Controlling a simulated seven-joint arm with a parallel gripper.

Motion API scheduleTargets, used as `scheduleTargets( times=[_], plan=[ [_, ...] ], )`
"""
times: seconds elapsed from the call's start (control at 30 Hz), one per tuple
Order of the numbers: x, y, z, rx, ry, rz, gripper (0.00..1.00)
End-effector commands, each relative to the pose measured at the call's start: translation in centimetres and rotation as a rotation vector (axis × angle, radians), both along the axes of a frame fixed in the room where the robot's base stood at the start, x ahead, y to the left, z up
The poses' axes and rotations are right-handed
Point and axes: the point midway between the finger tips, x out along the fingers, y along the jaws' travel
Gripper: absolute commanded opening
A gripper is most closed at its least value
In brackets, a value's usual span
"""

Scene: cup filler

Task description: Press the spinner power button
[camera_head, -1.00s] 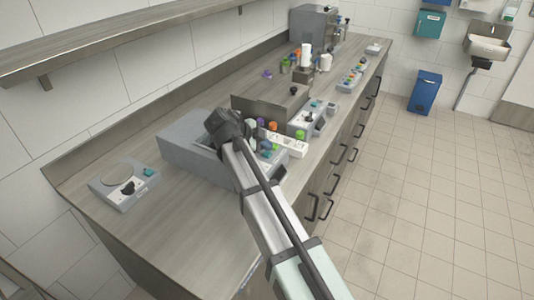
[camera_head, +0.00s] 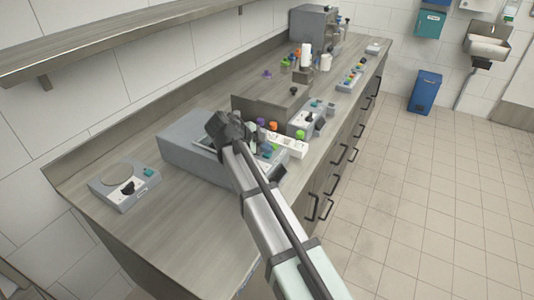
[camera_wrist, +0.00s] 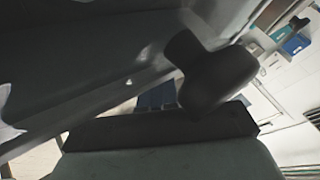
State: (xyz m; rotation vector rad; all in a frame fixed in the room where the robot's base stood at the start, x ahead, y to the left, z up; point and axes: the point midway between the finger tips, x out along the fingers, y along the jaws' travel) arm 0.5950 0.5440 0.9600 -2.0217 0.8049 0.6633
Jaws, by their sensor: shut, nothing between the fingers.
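A grey box-shaped machine (camera_head: 180,142) stands on the bench at the centre-left, with a front control panel (camera_head: 270,154) partly covered by my arm; it looks like the spinner, though I cannot be sure. Its power button cannot be made out. My gripper (camera_head: 222,130) is a dark shape over the machine's right part, shut with nothing held. Its fingertips are unclear, and I cannot tell whether they touch the machine. In the wrist view a dark, rounded, knob-like shape (camera_wrist: 212,75) is close to the lens, in front of a grey surface (camera_wrist: 70,60).
A small device with a round plate (camera_head: 118,174) stands at the front left. A white rack (camera_head: 290,145) with coloured caps and a second grey machine (camera_head: 265,100) stand beyond my gripper. Bare bench (camera_head: 180,235) lies in front. A shelf (camera_head: 110,40) runs along the wall.

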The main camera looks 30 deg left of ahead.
Motion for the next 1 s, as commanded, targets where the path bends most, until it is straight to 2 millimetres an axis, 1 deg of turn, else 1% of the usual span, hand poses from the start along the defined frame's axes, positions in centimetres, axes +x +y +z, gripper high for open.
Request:
scheduleTargets(
  times=[0.37, 0.73, 1.0],
  plan=[
    [0.0, 0.0, -0.2, 0.0, 0.0, 0.0, 0.0],
    [0.0, 0.0, 1.0, 0.0, 0.0, 0.0, 0.0],
    [0.0, 0.0, 1.1, 0.0, 0.0, 0.0, 0.0]
  ],
)
